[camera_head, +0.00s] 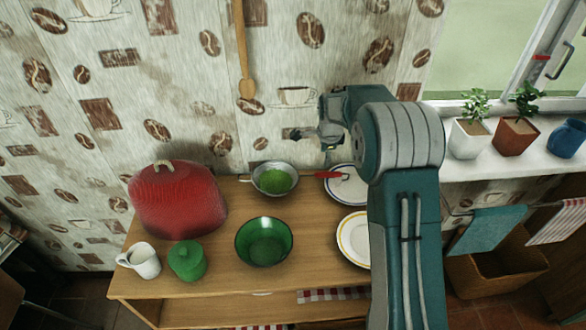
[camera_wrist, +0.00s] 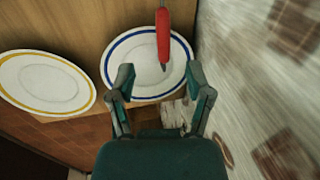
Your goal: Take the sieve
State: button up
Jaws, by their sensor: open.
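The sieve (camera_head: 262,189) is a round metal bowl with something green in it and a red handle. It sits at the back of the wooden table, its handle pointing right over a blue-rimmed plate (camera_head: 345,192). In the wrist view only the red handle (camera_wrist: 163,38) and its thin metal end show, above the blue-rimmed plate (camera_wrist: 125,50); the bowl is out of that view. My gripper (camera_head: 312,137) is above the table, near the wall and above the handle. In the wrist view my gripper (camera_wrist: 160,78) is open and empty, its fingers spread either side of the handle's line.
A yellow-rimmed plate (camera_head: 352,235), green bowl (camera_head: 263,243), green lidded pot (camera_head: 187,262), white mug (camera_head: 143,261) and red covered object (camera_head: 175,200) stand on the table (camera_head: 225,275). A wooden spoon (camera_head: 243,60) hangs on the wall. Potted plants line the right sill (camera_head: 455,165).

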send_over(321, 173)
jog(key=s, duration=0.1)
jog(key=f, duration=0.5)
jog(key=shift+s+a+f, duration=0.2)
jog(key=f, duration=0.1)
jog(key=w+f, duration=0.1)
jog(key=f, duration=0.3)
jog(key=shift+w+d+f, duration=0.2)
jog(key=shift+w, duration=0.05)
grip_shut()
